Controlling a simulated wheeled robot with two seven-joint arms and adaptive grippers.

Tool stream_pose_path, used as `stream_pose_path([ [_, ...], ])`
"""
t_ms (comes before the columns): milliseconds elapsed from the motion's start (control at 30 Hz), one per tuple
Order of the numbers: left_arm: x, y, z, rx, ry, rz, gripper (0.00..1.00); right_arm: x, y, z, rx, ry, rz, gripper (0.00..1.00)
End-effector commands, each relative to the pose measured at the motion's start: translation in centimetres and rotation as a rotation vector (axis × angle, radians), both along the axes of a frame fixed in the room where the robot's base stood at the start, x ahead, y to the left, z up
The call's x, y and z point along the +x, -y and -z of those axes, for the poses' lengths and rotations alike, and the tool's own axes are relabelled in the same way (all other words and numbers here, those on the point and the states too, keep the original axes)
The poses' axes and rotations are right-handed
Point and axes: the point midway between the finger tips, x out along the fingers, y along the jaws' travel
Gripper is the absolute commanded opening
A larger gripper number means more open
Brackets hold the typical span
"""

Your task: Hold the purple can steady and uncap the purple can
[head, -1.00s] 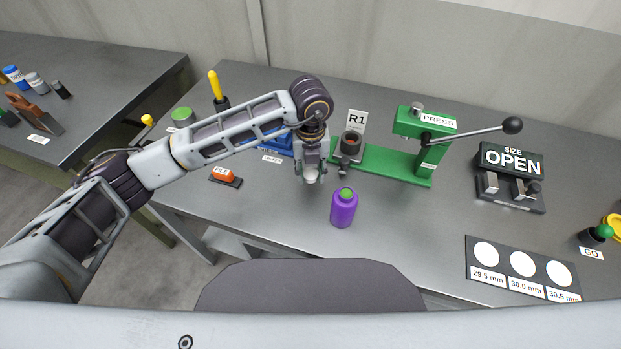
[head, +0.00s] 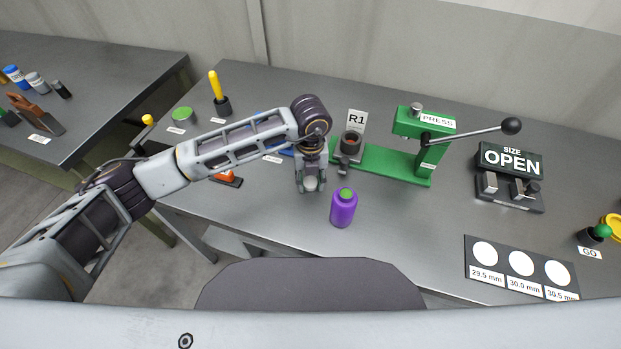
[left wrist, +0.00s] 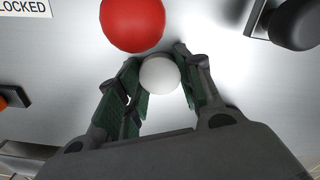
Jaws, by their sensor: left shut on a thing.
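The purple can (head: 343,209) stands upright on the table with a green cap (head: 346,193) on top. Nothing touches it. My left gripper (head: 311,188) is to the left of the can and slightly behind it, pointing down. It is shut on a small white round piece (left wrist: 160,75), which shows between the fingertips in the left wrist view and as a pale spot in the head view. The can is not in the left wrist view. My right gripper is not in view.
A red ball (left wrist: 133,22) lies close to the held piece in the left wrist view. Behind the can are the green press (head: 420,150) and the R1 sign (head: 357,122). An orange file handle (head: 228,179) lies left. The table right of the can is clear up to the gauge card (head: 505,262).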

Motion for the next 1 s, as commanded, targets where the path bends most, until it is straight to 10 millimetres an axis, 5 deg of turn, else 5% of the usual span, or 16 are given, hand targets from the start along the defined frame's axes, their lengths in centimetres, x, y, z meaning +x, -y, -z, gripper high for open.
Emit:
stream_pose_path([
  [367,-0.01,0.01,0.34,0.000,0.000,0.000,0.08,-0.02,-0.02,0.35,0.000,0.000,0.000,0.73],
  [400,-0.02,0.01,0.28,0.000,0.000,0.000,0.41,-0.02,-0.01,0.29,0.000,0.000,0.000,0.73],
  [533,-0.01,0.01,0.25,0.000,0.000,0.000,0.58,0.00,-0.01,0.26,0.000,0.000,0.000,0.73],
  [1000,-0.01,0.01,0.05,0.000,0.000,0.000,0.58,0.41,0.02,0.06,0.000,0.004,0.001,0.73],
])
